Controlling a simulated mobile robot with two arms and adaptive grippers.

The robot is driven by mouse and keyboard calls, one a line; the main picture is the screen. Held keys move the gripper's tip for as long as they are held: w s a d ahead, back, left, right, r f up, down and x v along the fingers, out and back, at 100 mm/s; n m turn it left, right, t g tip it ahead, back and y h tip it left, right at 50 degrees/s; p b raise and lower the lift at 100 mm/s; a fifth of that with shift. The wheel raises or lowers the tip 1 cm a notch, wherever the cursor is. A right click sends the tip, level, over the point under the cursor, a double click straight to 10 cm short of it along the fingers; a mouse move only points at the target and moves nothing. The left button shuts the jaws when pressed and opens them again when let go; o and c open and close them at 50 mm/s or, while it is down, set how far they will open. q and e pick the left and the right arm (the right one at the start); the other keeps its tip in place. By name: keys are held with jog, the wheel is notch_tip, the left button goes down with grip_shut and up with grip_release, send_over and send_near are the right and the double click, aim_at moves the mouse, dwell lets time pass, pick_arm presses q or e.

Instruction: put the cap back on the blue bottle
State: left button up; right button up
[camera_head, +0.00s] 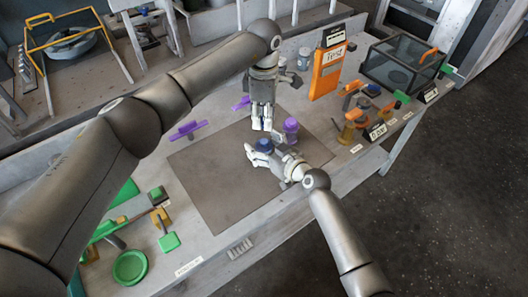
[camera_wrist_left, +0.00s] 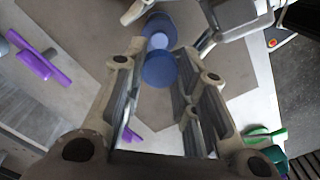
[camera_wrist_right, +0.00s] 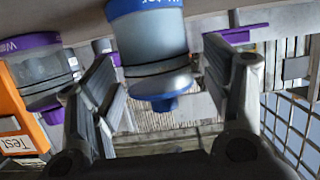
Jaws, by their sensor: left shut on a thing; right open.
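The blue bottle (camera_wrist_right: 155,55) has a clear grey body and a blue label. Its blue top (camera_head: 264,145) shows at my right gripper in the head view. My right gripper (camera_head: 256,150) is open, with the bottle between or just beyond its fingers. My left gripper (camera_head: 262,127) points down, just behind the bottle in the head view. It is shut on a round blue cap (camera_wrist_left: 158,70), seen between its fingers in the left wrist view. The bottle (camera_wrist_left: 160,30) shows beyond the cap there. I cannot tell whether cap and bottle touch.
A purple-labelled bottle (camera_head: 291,127) stands close to the right of both grippers. Purple parts (camera_head: 187,130) lie left of the mat. The mat's front (camera_head: 225,200) is clear.

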jog(key=c, duration=1.6)
pick_arm(q)
send_over(264, 141)
jog(key=shift+f, duration=2.5)
pick_arm(e)
jog(key=shift+o, duration=0.2)
pick_arm(q)
jog(key=shift+f, duration=0.1)
jog(key=shift+f, duration=0.8)
